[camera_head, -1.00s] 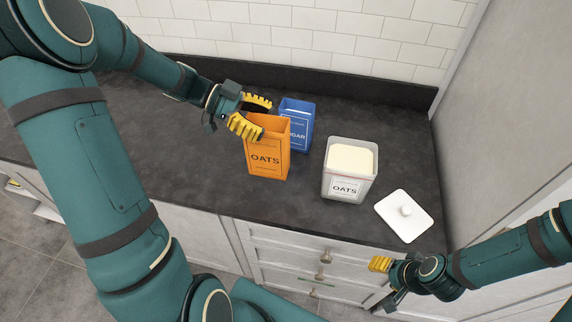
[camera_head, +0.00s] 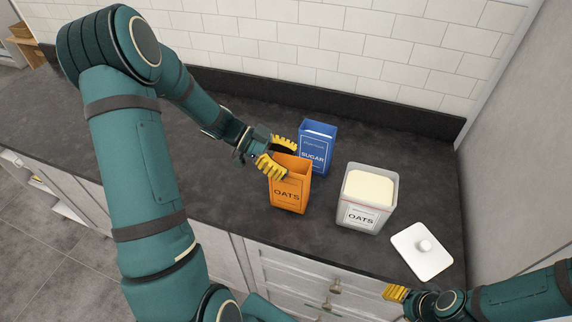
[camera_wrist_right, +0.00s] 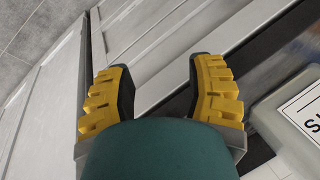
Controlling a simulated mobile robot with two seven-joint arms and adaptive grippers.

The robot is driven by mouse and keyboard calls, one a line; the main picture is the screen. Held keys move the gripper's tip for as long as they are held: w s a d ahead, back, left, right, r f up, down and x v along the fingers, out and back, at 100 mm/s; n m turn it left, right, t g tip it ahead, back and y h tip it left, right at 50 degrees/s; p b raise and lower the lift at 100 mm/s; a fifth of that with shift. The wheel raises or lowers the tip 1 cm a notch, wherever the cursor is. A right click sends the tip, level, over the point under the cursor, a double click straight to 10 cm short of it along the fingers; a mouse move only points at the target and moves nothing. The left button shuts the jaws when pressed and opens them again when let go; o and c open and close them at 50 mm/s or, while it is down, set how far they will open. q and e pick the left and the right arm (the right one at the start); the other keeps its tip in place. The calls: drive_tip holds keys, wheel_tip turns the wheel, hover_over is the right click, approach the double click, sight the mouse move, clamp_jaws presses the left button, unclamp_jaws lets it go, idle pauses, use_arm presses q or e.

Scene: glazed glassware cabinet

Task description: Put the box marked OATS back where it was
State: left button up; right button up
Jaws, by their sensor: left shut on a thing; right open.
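The orange box marked OATS (camera_head: 287,196) is upright and open-topped on or just above the dark counter, in front of the blue SUGAR box (camera_head: 316,150). I cannot tell whether its base touches. My left gripper (camera_head: 282,158) is shut on its upper left rim, with yellow fingers at the top edge. A clear canister (camera_head: 361,217), also labelled OATS and filled with pale contents, stands to its right. My right gripper (camera_head: 396,293) is low at the counter's front edge, partly out of frame. In the right wrist view its fingers (camera_wrist_right: 158,85) are open and empty.
A white lid (camera_head: 423,252) with a knob lies near the front right of the counter (camera_head: 210,165). A tiled wall (camera_head: 330,45) is behind. The counter's left part is clear.

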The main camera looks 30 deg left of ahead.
use_arm(q)
drive_tip(key=shift+f, duration=0.55)
drive_tip(key=o, duration=1.4)
drive_tip(key=shift+f, duration=0.1)
drive_tip(key=shift+c, duration=0.2)
drive_tip(key=shift+a, duration=0.1)
drive_tip(key=v, duration=1.2)
